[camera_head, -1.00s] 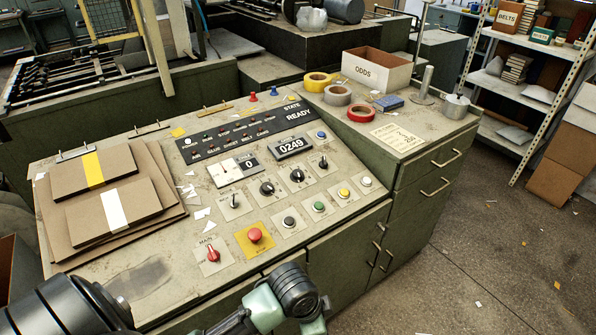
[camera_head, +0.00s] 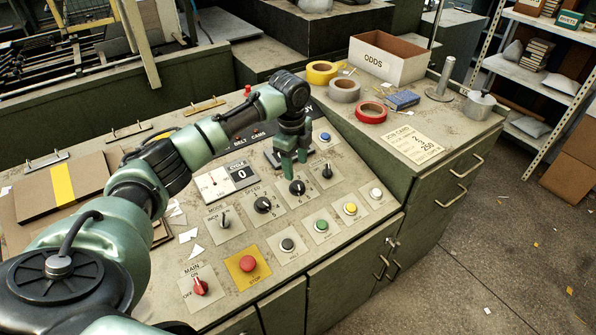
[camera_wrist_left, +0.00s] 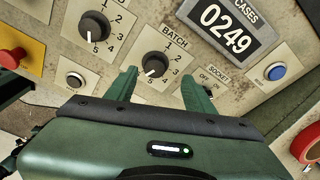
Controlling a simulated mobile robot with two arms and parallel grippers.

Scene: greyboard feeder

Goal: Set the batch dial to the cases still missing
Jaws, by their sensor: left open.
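The batch dial (camera_head: 297,187) is a black round knob on the sloped control panel. In the left wrist view the batch dial (camera_wrist_left: 157,65) has a white pointer mark at its lower left and numbers around its right side. My left gripper (camera_head: 295,164) is open over the panel, just behind the dial. In the left wrist view its two fingers (camera_wrist_left: 160,84) are spread on either side below the dial, apart from it. The cases counter (camera_wrist_left: 228,24) reads 0249; my gripper hides it in the head view. A job card (camera_head: 413,144) shows 250 on its bottom line.
A similar black dial (camera_head: 263,205) sits left of the batch dial, and a socket switch (camera_head: 327,171) sits right. A red stop button (camera_head: 247,263) and several coloured buttons line the front. Tape rolls (camera_head: 371,113) and an ODDS box (camera_head: 388,60) stand on the side cabinet.

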